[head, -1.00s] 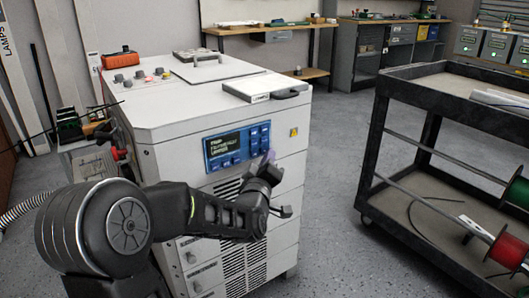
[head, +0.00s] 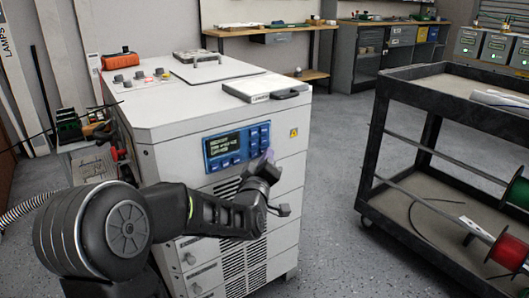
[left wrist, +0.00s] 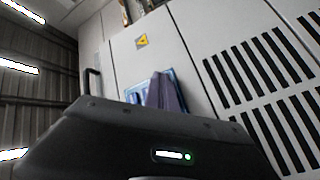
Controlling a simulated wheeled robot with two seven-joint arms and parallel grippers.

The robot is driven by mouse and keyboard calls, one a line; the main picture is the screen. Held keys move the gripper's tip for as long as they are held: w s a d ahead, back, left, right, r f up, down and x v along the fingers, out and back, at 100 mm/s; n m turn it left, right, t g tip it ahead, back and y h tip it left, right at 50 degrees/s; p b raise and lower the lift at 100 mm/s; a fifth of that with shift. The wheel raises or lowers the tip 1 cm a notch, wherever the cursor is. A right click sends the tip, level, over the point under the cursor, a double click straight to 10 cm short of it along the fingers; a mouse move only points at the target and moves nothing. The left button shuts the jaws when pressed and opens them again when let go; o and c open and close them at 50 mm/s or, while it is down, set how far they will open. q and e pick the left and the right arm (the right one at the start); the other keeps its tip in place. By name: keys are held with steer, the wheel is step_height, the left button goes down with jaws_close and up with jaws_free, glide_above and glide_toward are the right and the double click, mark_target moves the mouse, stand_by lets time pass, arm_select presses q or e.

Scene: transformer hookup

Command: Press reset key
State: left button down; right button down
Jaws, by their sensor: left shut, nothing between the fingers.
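The blue control panel (head: 238,147) is on the front of the white cabinet. It has a dark display (head: 224,145) with several lines of pale text, too small to read surely. Blue keys (head: 259,136) stand in columns right of the display and in a row below it; I cannot tell which is the reset key. My left gripper (head: 268,154) is shut and empty, its tips at the panel's lower right corner. In the left wrist view, the purple fingers (left wrist: 166,93) cover part of the panel (left wrist: 137,95). Contact with a key cannot be told. My right gripper is out of view.
The white cabinet (head: 190,110) carries a flat white box (head: 262,88) and an orange case (head: 118,61) on top. A yellow warning label (head: 293,132) is right of the panel. A black cart (head: 430,75) with cable spools stands at right, with clear floor between.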

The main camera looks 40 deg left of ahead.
arm_select(q)
steer(key=shift+s+d, duration=0.25)
steer(key=shift+d, duration=0.5)
steer(key=shift+s+d, duration=0.25)
steer(key=shift+d, duration=0.55)
steer(key=shift+s+d, duration=0.25)
steer(key=shift+d, duration=0.55)
steer(key=shift+s+d, duration=0.25)
steer(key=shift+d, duration=0.55)
